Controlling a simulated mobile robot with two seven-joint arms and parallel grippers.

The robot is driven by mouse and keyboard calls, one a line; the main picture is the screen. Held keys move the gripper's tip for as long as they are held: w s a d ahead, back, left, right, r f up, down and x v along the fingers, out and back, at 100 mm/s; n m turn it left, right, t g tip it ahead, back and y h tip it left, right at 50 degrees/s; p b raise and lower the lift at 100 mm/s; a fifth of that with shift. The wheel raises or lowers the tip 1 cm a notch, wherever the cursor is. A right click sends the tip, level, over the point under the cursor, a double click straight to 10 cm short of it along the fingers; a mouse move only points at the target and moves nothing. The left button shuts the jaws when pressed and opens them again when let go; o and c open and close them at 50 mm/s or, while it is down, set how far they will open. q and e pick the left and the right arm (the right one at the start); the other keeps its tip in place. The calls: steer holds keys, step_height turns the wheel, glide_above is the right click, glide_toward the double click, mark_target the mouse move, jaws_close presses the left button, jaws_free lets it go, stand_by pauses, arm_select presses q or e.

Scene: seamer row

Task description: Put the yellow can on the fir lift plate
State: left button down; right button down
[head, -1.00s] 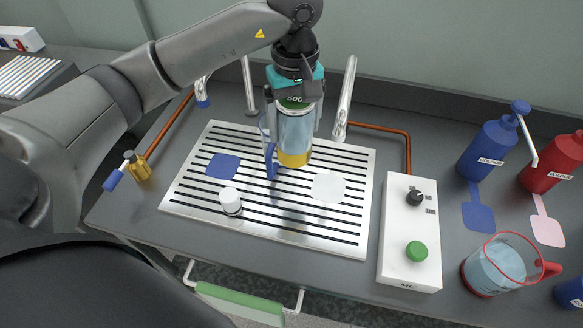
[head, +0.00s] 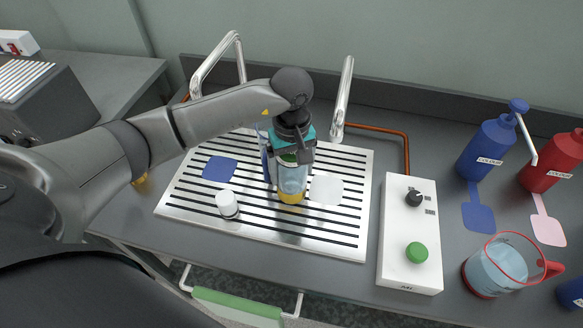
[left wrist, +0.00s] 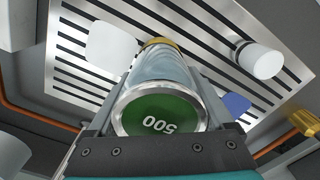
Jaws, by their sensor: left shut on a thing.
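My left gripper (head: 290,160) is shut on an upright can (head: 292,178) with a pale blue-silver body and a yellow base. In the left wrist view the can (left wrist: 165,70) shows a green end marked 500 with a silver rim, between my fingers. The can is low over the slotted metal plate (head: 330,240); I cannot tell whether its base touches it. I cannot make out a thing that is surely the fir lift plate. My right gripper is not in view.
A blue-edged clear thing (head: 265,150) is partly hidden beside the gripper. The plate bears a white-capped piece (head: 227,204), a blue patch (head: 220,168) and a white patch (head: 326,189). A control box (head: 408,235), bottles and a red-rimmed jug (head: 505,265) stand right.

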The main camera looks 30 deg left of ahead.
arm_select(q)
steer(key=shift+f, duration=0.15)
jaws_free()
